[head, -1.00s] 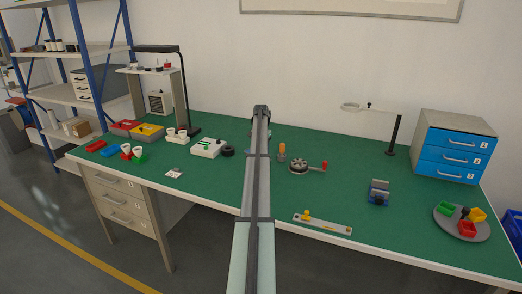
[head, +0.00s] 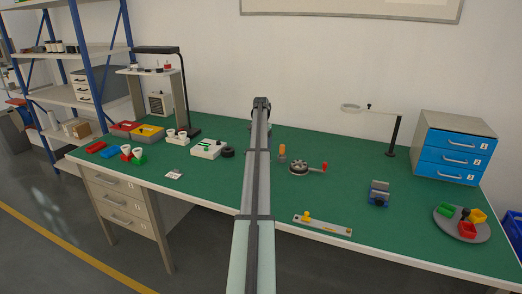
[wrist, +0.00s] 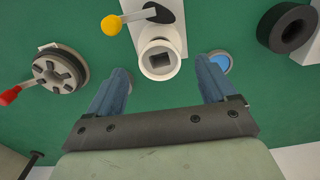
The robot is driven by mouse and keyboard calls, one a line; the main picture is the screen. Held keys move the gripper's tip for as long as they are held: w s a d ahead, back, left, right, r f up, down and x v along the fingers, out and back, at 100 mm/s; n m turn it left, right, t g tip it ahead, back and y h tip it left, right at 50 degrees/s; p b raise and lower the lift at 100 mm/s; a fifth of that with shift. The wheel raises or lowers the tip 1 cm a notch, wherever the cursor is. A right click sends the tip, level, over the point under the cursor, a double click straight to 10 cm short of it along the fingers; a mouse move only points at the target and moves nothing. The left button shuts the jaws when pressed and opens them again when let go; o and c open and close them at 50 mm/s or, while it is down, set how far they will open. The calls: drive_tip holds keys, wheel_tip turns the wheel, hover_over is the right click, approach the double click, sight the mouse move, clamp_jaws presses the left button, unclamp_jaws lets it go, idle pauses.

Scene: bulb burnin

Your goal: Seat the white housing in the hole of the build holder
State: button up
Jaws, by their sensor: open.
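The white housing (wrist: 160,73), a round cup with a dark square inside, shows in the wrist view at the near end of the pale build holder (wrist: 174,32). The holder has a lever with a yellow knob. How deep the housing sits in the hole cannot be told from above. My gripper (wrist: 165,78) is open, its two blue fingers on either side of the housing with gaps between, holding nothing. In the head view my arm hides the housing and holder.
A round chuck with a red-knobbed handle (wrist: 58,72) stands left in the wrist view, a black ring (wrist: 264,28) right. A blue disc (wrist: 220,62) lies by the right finger.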

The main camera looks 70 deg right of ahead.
wheel_tip(320, 180, up, 10)
drive_tip(key=shift+f, duration=0.25)
idle(0.6)
